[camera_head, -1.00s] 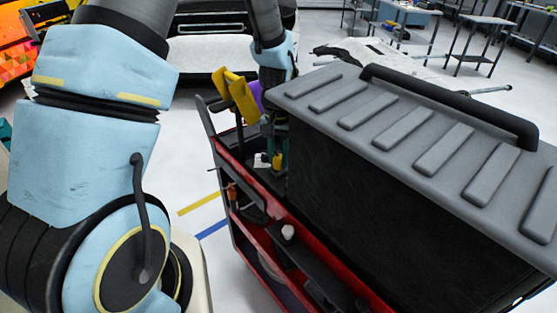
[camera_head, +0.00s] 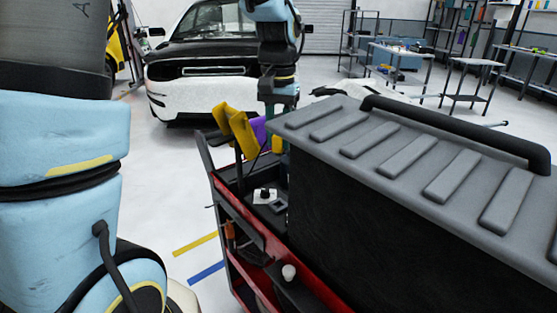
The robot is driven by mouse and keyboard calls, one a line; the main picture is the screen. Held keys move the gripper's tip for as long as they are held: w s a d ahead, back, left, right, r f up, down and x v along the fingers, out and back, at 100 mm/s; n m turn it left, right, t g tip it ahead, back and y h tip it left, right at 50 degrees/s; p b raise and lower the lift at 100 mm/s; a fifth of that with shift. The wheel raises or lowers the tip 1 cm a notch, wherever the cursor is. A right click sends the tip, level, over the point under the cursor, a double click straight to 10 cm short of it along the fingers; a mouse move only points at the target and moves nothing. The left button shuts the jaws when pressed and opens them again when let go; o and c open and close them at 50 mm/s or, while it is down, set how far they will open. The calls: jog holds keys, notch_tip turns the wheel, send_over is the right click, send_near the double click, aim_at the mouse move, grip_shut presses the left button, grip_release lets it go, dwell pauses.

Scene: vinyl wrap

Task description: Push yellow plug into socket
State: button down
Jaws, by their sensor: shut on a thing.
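My gripper (camera_head: 278,138) hangs above the back end of the red tool cart, beside the black box. It is shut on the yellow plug (camera_head: 277,146), of which only a small yellow bit shows below the fingers. A small white plate with a black part on top (camera_head: 264,195), which looks like the socket, lies on the cart's upper shelf below my gripper. The plug is apart from it and higher. The fingertips are small and partly hidden, so the plug's tilt cannot be told.
A large black box with a ribbed grey lid (camera_head: 400,140) fills the right of the red cart (camera_head: 232,205). Yellow and purple tools (camera_head: 235,128) stand at the cart's back left, close to my gripper. A grey square piece (camera_head: 279,207) lies beside the plate. A white car (camera_head: 215,90) stands behind.

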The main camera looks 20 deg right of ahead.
aim_at(278, 156)
jog(key=shift+r, duration=0.5)
notch_tip(278, 156, down, 8)
jog(key=m+b, duration=0.6)
jog(key=b, duration=0.1)
jog(key=shift+f, duration=0.15)
jog(key=shift+f+b, duration=2.85)
jog(key=shift+f, duration=0.55)
jog(key=shift+f, duration=0.95)
jog(key=c, duration=0.5)
grip_release()
jog(key=shift+c, duration=0.2)
